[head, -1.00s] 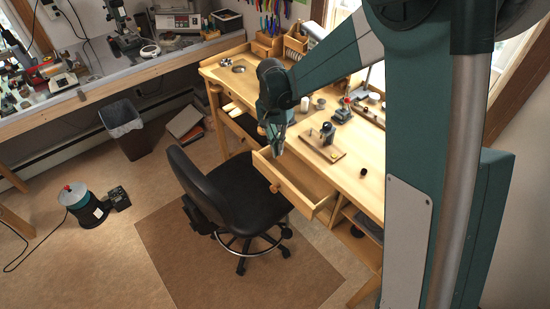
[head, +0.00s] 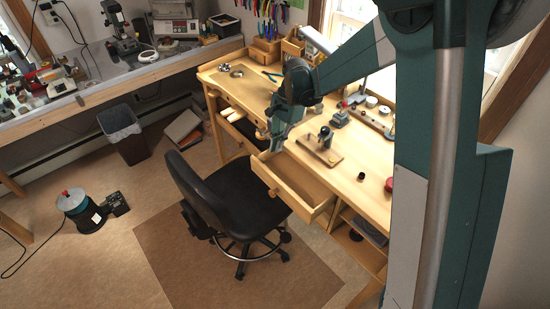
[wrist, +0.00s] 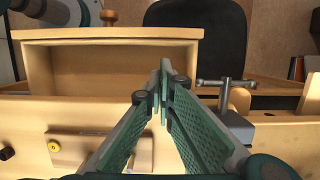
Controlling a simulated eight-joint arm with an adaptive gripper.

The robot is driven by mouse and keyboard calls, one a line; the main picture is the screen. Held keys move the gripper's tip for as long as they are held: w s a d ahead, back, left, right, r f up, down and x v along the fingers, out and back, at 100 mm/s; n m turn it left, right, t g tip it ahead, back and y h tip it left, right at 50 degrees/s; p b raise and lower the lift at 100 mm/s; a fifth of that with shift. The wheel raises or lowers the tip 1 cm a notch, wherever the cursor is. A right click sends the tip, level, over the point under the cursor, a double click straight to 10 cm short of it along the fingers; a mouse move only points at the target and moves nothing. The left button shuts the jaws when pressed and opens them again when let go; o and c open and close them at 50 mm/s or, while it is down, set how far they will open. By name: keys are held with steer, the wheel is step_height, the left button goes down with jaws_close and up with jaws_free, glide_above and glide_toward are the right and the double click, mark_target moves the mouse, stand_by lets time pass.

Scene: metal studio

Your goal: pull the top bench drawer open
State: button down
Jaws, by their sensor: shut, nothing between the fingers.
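The wooden bench drawer (head: 300,186) just under the bench top is pulled out and looks empty in the head view. Its round knob (head: 272,192) is on the front panel. In the wrist view the open drawer (wrist: 110,68) fills the upper left, with its front panel across the top and the knob (wrist: 109,16) beyond it. My gripper (head: 275,147) is above the drawer's back left corner, apart from the knob. In the wrist view its fingertips (wrist: 160,80) meet with nothing between them. The fingers hide part of the drawer's right side.
A black office chair (head: 240,195) stands close in front of the drawer. The bench top (head: 345,180) carries a small tool on a wooden block (head: 322,150) and other small items. Open shelves (head: 350,238) lie to the drawer's right. A brown mat (head: 215,270) covers the floor.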

glide_toward(273, 165)
steer(key=shift+s+a+f+b, duration=0.1)
steer(key=shift+s+a+f, duration=0.1)
steer(key=shift+s+f, duration=0.7)
steer(key=shift+s+a+f+b, duration=0.15)
steer(key=shift+s+a+f, duration=0.05)
steer(key=shift+s+f, duration=0.7)
steer(key=shift+s+a+f+b, duration=0.1)
steer(key=shift+s+a+f, duration=0.1)
steer(key=shift+s+f, duration=0.7)
steer(key=s+a+b, duration=0.2)
steer(key=s+a, duration=0.7)
steer(key=shift+s+a, duration=0.25)
steer(key=shift+a, duration=0.05)
steer(key=shift+r, duration=0.1)
steer(key=p+v, duration=0.3)
steer(key=v, duration=0.7)
steer(key=shift+p, duration=0.3)
